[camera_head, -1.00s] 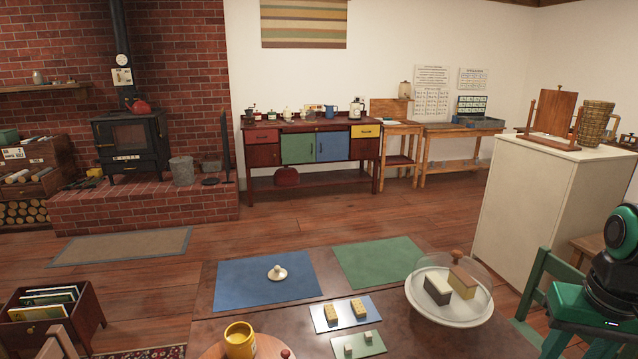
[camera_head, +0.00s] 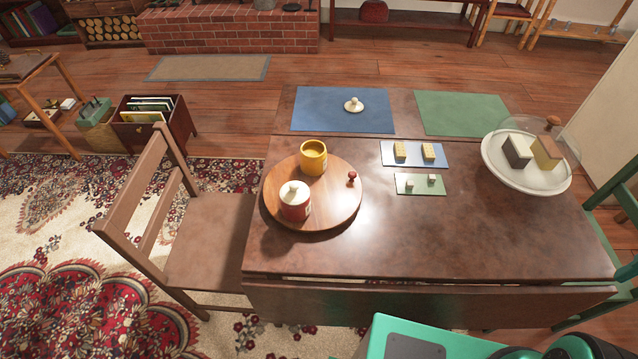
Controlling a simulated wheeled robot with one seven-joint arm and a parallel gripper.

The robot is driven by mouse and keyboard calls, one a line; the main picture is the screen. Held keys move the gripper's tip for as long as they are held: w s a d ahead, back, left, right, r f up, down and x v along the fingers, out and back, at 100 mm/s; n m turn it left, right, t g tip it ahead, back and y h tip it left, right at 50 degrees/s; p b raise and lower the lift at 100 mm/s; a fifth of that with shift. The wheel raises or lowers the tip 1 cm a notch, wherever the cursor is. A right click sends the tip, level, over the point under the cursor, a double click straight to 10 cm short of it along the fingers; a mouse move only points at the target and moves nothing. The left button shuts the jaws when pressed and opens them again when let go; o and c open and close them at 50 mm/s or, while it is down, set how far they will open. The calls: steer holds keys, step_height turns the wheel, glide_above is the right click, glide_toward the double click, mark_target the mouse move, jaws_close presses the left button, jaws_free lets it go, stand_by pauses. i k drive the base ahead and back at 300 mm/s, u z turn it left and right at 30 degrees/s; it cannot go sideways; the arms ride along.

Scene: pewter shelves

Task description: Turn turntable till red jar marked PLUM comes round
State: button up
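A round wooden turntable (camera_head: 335,208) lies on the left part of the dark table. A red jar (camera_head: 295,206) with a cream top stands on its near left part; a small pale label patch shows at its right edge, too small to read. A yellow mug-like pot (camera_head: 313,158) stands on its far side. A small dark red knob (camera_head: 351,178) stands near the turntable's right rim. My gripper is not in view; only green and black parts of my own body show at the bottom right.
The dark table (camera_head: 430,233) has a clear near half. Beyond lie a blue mat (camera_head: 320,110), a green mat (camera_head: 445,110), and small trays with yellow and pale blocks. A domed cake plate (camera_head: 495,165) stands at right. A brown chair (camera_head: 205,230) stands at the table's left.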

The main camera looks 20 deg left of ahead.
mark_target(336, 194)
steer(key=u, duration=1.25)
